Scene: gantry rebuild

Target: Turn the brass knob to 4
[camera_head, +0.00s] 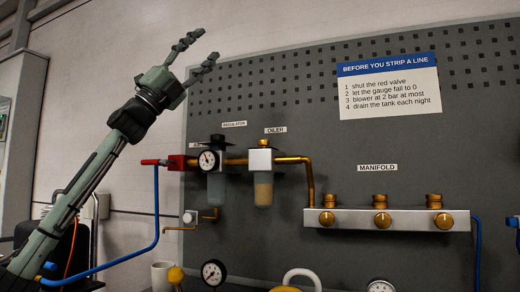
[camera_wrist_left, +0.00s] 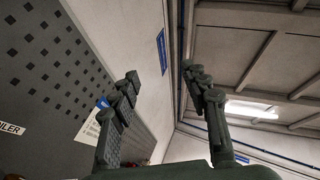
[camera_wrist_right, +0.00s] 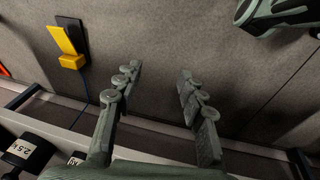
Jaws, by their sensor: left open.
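Three brass knobs show in the head view on the front of the pale manifold bar (camera_head: 355,217): a left one (camera_head: 327,218), a middle one (camera_head: 382,220) and a right one (camera_head: 444,221). No scale or number is readable on them, and I cannot tell which is meant. My left gripper (camera_head: 209,45) is open and empty, raised high at the upper left of the board, well away from the knobs. It also shows open in the left wrist view (camera_wrist_left: 160,70). My right gripper (camera_wrist_right: 160,68) is open and empty in the right wrist view, outside the head view.
The grey pegboard (camera_head: 280,80) carries a sign (camera_head: 388,85), a gauge (camera_head: 208,160), an oiler (camera_head: 263,180) and brass pipes. A blue hose (camera_head: 155,215) hangs at left.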

